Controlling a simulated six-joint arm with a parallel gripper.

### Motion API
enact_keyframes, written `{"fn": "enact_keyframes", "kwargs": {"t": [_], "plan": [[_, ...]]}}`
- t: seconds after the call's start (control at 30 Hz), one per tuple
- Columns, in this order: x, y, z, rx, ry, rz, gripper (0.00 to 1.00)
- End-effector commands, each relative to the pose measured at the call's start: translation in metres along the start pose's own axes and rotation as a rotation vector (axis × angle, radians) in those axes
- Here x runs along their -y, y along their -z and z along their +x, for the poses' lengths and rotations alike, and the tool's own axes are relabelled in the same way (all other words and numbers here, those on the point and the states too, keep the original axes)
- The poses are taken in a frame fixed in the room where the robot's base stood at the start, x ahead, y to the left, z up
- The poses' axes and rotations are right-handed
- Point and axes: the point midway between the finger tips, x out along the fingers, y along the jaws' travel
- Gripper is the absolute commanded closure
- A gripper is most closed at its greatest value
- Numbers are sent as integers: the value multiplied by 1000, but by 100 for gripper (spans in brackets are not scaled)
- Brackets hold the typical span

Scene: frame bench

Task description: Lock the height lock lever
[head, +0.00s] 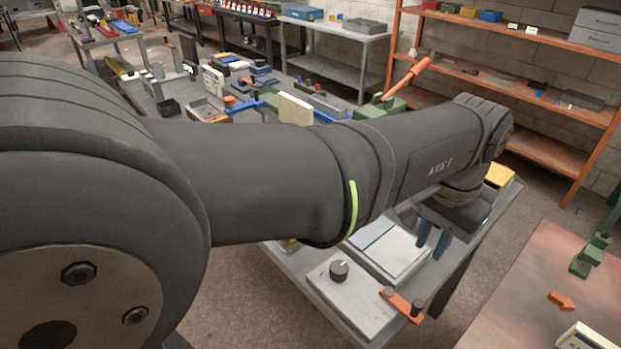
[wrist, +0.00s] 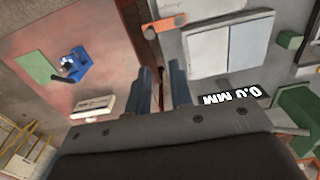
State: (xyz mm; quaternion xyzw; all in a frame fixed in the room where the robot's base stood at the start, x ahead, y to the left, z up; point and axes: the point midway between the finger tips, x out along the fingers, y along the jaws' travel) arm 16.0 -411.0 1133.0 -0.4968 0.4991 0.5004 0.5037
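What looks like the height lock lever (head: 402,303) is a short orange bar with a dark knob at each end, at the front right edge of the grey bench. The orange lever (wrist: 168,23) also shows at the top of the wrist view, one dark knob overhanging the bench edge. My gripper (head: 432,240) has blue fingers pointing down, behind the lever in the head view. In the wrist view my gripper (wrist: 162,88) shows a gap between its fingers, with nothing in it. It is apart from the lever. I cannot tell whether the lever is locked.
A pale box with a dark round knob (head: 339,270) is left of the lever. A pale flat plate (head: 388,249) lies behind it. A reddish table (head: 540,290) stands to the right, across a floor gap. My arm hides much of the bench.

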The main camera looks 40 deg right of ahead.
Motion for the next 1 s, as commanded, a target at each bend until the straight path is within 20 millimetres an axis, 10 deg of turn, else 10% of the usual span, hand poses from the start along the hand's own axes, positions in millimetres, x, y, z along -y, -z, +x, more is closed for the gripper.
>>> {"fn": "enact_keyframes", "kwargs": {"t": [0.6,1.0], "plan": [[-40,90,42,295,40,205,100],[-52,108,58,371,49,255,100]]}}
